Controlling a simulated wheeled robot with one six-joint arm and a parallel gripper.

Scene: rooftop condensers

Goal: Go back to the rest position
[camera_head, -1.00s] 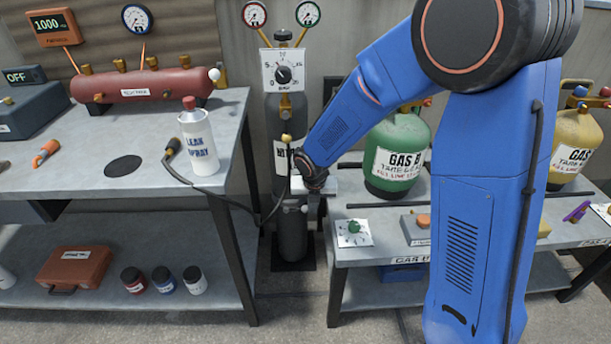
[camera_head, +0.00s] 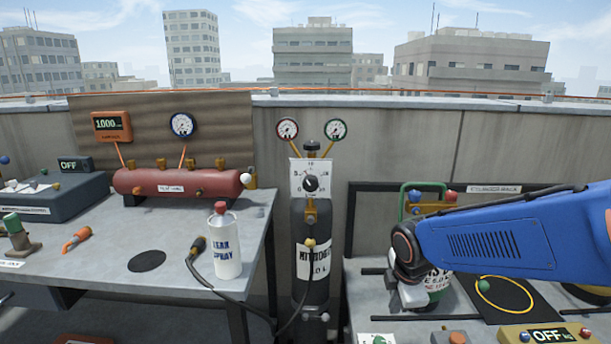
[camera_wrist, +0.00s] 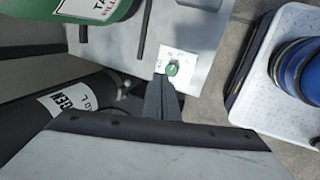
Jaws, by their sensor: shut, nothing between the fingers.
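My gripper (camera_wrist: 163,84) shows in the wrist view with its dark fingers together and nothing between them. Past its tips is a green knob (camera_wrist: 172,69) on a white plate, and I cannot tell the gap between them. In the head view my blue arm comes in from the right, and its wrist end is in front of the green gas bottle (camera_head: 436,283). The fingers cannot be made out there.
The nitrogen cylinder (camera_head: 312,264) stands between the left bench (camera_head: 190,262) and the right bench (camera_head: 352,300). A leak spray bottle (camera_head: 227,247) stands on the left bench, beside a hose.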

